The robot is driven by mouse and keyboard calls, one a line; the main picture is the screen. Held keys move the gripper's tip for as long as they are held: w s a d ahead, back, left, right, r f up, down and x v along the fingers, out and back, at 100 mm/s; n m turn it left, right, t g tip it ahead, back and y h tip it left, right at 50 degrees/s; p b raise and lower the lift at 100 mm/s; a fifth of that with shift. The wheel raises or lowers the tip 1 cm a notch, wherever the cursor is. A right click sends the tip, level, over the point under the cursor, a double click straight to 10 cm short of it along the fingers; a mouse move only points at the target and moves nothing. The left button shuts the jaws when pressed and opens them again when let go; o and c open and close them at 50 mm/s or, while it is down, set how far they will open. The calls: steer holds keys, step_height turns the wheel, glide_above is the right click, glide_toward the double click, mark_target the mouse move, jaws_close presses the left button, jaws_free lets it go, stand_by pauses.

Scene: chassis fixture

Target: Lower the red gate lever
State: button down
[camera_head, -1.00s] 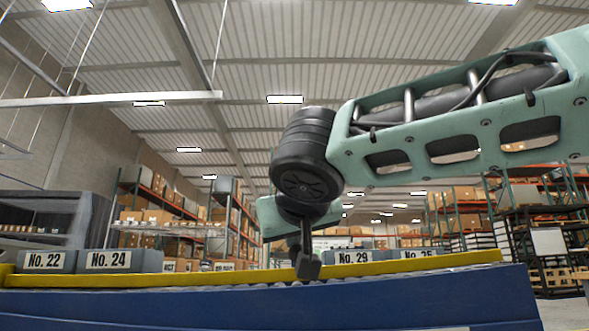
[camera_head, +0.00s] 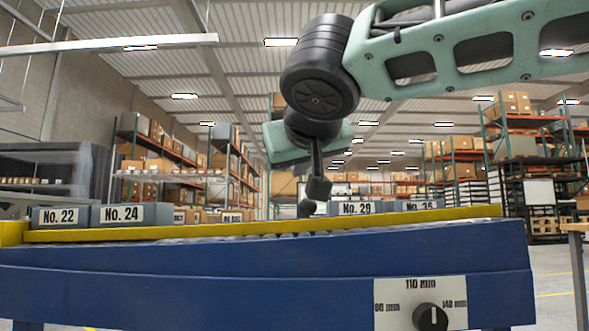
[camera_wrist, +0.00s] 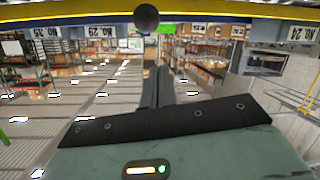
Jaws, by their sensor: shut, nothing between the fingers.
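My gripper (camera_head: 318,188) hangs pointing down above the yellow rail in the head view. In the wrist view my gripper (camera_wrist: 157,75) shows as two dark fingers close together, shut and empty. A dark round knob (camera_head: 307,207) shows just below the fingertips in the head view, close to the rail. A dark ball (camera_wrist: 146,18) shows beyond the fingertips in the wrist view, in front of the rail. It may be the same knob, and I cannot tell whether it belongs to the gate lever. No red lever is visible in either view.
The blue conveyor side (camera_head: 200,285) with a yellow rail (camera_head: 420,217) spans the front. A dial (camera_head: 430,317) on a white plate sits on it. Grey bins (camera_head: 130,215) stand behind the rail. Shelving is farther back; the air around my gripper is clear.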

steer(key=v, duration=0.6)
steer(key=shift+f+p, duration=0.15)
steer(key=shift+p, duration=0.3)
steer(key=s+d+f+n+g+p, duration=0.2)
steer(key=s+f+g, duration=0.15)
steer(key=f, duration=0.85)
steer(key=s+d+f+n+g+p, duration=0.15)
steer(key=f+g, duration=0.35)
steer(key=f, duration=0.8)
steer(key=s+d+f+g+p, duration=0.2)
steer(key=s+d+f+g, duration=0.15)
steer(key=s+f, duration=0.4)
steer(key=s+d+f+g+p, duration=0.2)
steer(key=s+d+f+g, duration=0.15)
steer(key=s+f, duration=0.35)
step_height(320, 180, up, 38)
steer(key=p, duration=3.6)
steer(key=shift+s+d+r, duration=0.2)
steer(key=shift+s+d, duration=0.1)
steer(key=shift+d, duration=0.05)
